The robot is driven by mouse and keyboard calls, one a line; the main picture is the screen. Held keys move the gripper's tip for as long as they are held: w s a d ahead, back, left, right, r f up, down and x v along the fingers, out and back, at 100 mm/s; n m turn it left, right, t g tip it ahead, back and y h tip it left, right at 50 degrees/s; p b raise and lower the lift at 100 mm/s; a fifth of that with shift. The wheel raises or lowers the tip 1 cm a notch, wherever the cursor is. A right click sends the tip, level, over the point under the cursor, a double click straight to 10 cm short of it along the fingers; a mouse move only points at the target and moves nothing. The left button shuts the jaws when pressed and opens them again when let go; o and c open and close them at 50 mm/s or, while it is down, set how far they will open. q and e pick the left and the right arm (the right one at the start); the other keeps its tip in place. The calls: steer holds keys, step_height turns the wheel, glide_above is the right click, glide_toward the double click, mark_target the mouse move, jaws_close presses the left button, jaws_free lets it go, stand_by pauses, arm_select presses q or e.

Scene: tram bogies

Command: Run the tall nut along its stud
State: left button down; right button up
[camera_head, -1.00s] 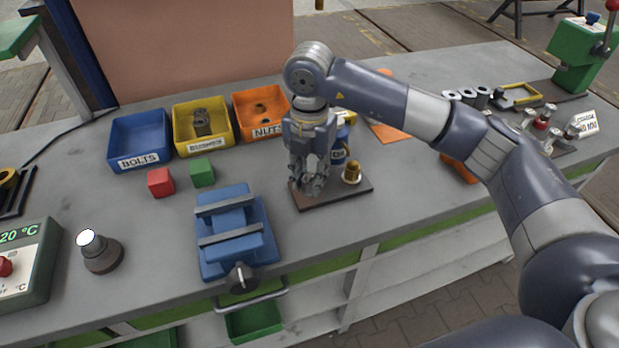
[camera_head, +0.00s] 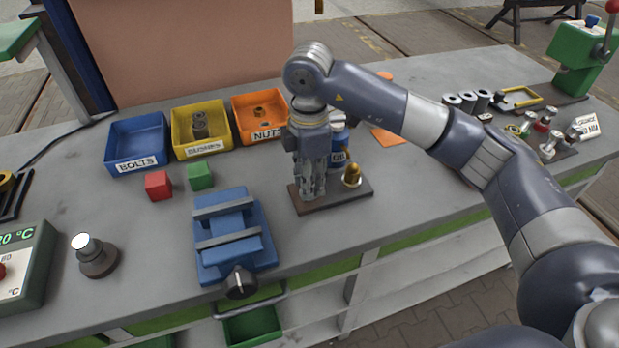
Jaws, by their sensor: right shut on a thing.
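My right gripper (camera_head: 312,190) points straight down over the left part of a dark brown plate (camera_head: 335,196) on the bench. It is shut, with its fingertips low, close to the plate. What it grips, and any stud there, is hidden by the fingers, so I cannot tell the tall nut apart. A brass-coloured domed piece (camera_head: 352,175) stands upright on the right part of the plate, apart from the gripper. My left gripper is not in view.
A blue vise (camera_head: 232,240) stands left of the plate. A blue labelled can (camera_head: 338,150) is right behind the gripper. Red (camera_head: 158,185) and green (camera_head: 200,175) blocks and the bolts (camera_head: 137,142), yellow (camera_head: 200,128) and nuts (camera_head: 260,117) bins lie behind left.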

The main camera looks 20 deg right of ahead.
steer(key=shift+w+r+m, duration=0.2)
steer(key=shift+r+m, duration=0.1)
steer(key=shift+m, duration=0.1)
steer(key=o, duration=1.1)
steer(key=shift+c, duration=0.2)
steer(key=shift+s+a+f, duration=0.1)
step_height(320, 180, up, 12)
